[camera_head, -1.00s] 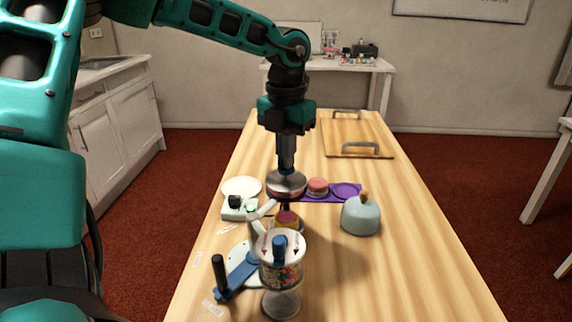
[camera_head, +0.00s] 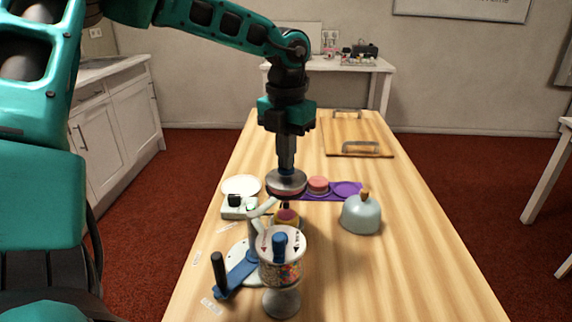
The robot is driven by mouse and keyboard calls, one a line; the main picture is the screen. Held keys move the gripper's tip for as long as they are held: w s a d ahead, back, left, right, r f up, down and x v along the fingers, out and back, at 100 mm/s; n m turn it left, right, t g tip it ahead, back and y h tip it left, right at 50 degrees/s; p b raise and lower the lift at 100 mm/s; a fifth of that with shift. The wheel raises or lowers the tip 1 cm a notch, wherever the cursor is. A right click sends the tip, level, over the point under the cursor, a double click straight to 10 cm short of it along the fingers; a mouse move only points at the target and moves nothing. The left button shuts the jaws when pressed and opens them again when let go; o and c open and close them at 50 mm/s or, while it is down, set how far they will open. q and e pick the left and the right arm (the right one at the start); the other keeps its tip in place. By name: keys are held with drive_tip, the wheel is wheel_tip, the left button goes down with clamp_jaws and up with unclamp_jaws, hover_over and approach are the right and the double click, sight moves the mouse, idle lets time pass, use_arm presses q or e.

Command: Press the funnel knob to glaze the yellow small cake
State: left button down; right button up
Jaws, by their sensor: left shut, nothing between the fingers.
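The yellow small cake (camera_head: 287,223) has a dark reddish top and stands under the funnel, partly hidden by the sprinkle jar. The funnel (camera_head: 286,184) is a round silver body with a reddish lower band, held over the cake by a white bent arm. My right gripper is not in view.
A sprinkle jar (camera_head: 281,272) with a blue knob stands in front of the cake. A black crank handle (camera_head: 219,272) stands to its left. A grey-blue dome (camera_head: 361,214) is at the right, and a purple tray (camera_head: 318,196) lies behind. The table's right front is clear.

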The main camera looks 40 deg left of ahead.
use_arm(q)
drive_tip(key=shift+f, duration=0.15)
idle(0.4)
drive_tip(key=shift+r+p, duration=2)
drive_tip(key=shift+r, duration=1.55)
